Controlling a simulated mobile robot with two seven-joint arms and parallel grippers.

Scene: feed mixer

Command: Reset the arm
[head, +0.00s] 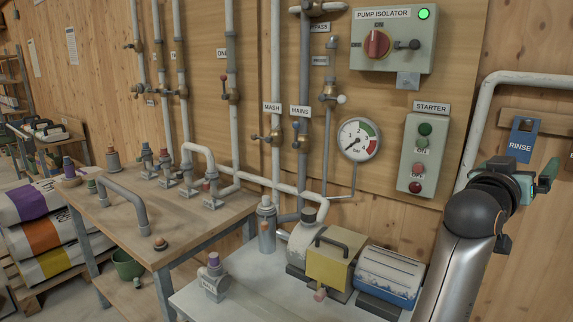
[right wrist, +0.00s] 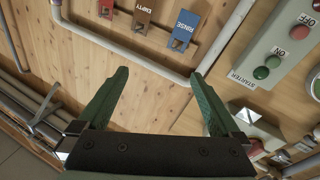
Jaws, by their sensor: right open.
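My right arm rises from the bottom right of the head view. Its right gripper (head: 541,182) is up in front of the wooden wall, right of the starter box (head: 414,152) and close to the blue RINSE tag (head: 522,138) in the picture. In the right wrist view the two green fingers of the right gripper (right wrist: 161,78) stand wide apart with nothing between them. Beyond them are bare wood wall, a grey pipe (right wrist: 120,62) and the RINSE tag (right wrist: 184,30). My left gripper is not in view.
The pump isolator box (head: 393,38) has a lit green lamp. A pressure gauge (head: 359,139) and valved pipes cover the wall. A wooden table (head: 190,218) holds pipe fittings.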

